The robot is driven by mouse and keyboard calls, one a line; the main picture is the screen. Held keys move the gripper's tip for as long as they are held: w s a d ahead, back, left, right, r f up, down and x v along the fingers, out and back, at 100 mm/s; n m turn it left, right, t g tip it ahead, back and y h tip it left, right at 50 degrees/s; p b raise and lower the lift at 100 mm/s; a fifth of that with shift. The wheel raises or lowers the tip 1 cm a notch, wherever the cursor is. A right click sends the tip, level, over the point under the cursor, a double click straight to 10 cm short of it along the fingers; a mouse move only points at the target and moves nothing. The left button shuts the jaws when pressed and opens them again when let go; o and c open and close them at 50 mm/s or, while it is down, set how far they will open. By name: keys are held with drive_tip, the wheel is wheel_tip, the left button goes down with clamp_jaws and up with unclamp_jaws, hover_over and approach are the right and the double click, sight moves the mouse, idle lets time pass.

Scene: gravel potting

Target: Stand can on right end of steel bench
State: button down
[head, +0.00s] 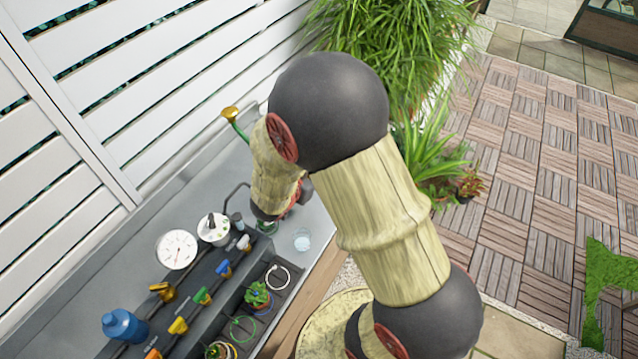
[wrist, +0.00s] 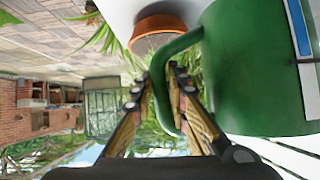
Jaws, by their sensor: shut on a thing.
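The green watering can (wrist: 255,85) fills the right of the wrist view, with a blue and white label at its edge. My gripper (wrist: 161,75) has its two fingers on either side of the can's green handle and is shut on it. In the head view only the can's green spout and brass rose (head: 231,114) show, past my arm. My arm hides the rest of the can and my gripper there. The grey steel bench (head: 85,268) runs along the white slatted fence. I cannot tell whether the can touches the bench.
On the bench stand a blue bottle (head: 124,326), a white dial (head: 177,250), a white container (head: 213,228) and a clear glass (head: 302,240). A terracotta pot (wrist: 158,28) is near the can.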

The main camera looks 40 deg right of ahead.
drive_tip(key=shift+w+d+f+b, duration=0.3)
drive_tip(key=shift+w+f+b, duration=0.3)
drive_tip(key=shift+f, duration=0.75)
drive_tip(key=shift+w+d+f+b, duration=0.35)
drive_tip(key=shift+w+f+b, duration=0.3)
drive_tip(key=shift+f, duration=0.65)
drive_tip(key=shift+w+d+f+b, duration=0.4)
drive_tip(key=shift+w+f, duration=0.3)
drive_tip(key=shift+f, duration=0.65)
drive_tip(key=shift+a, duration=0.1)
drive_tip(key=c, duration=2.2)
unclamp_jaws()
drive_tip(key=shift+s+f, duration=0.15)
drive_tip(key=shift+f, duration=0.1)
drive_tip(key=o, duration=0.4)
drive_tip(key=shift+o, duration=0.4)
